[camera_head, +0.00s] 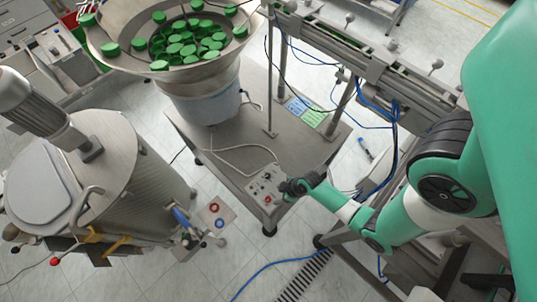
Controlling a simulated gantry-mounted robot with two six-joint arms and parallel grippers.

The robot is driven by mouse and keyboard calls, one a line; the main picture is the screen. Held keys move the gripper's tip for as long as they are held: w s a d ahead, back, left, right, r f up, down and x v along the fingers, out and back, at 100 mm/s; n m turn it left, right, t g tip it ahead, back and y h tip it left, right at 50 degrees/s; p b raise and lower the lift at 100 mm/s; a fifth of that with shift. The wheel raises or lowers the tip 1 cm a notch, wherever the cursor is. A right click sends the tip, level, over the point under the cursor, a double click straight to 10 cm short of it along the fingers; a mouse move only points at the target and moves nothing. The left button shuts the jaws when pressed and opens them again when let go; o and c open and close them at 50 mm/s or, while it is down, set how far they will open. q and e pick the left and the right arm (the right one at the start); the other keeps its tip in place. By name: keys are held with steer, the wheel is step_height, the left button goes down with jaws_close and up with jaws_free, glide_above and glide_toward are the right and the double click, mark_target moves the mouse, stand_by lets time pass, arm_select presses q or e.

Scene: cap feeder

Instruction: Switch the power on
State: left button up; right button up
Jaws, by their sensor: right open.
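A small grey control box (263,188) with knobs and a red button sits at the front corner of a metal table (232,168). It carries the power controls, but which one is the power switch is too small to tell. My right gripper (284,188) is at the right edge of this box, close above it, and hides part of its right side. Whether it touches the box cannot be told. It is open and holds nothing that I can see. My left gripper is not in view.
A feeder bowl (112,62) of green caps (188,42) stands at the back of the table. A steel tank (150,185) stands at left, with a small panel (217,215) beside it. A conveyor rail (400,75) and blue cables (392,150) lie at right.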

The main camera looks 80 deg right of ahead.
mark_target(268, 199)
steer(key=b+x, duration=0.5)
steer(key=x, duration=0.3)
steer(key=shift+w+f, duration=0.15)
steer(key=shift+f, duration=0.2)
steer(key=shift+w+f, duration=0.2)
steer(key=shift+f, duration=0.25)
steer(key=shift+c, duration=0.3)
jaws_close()
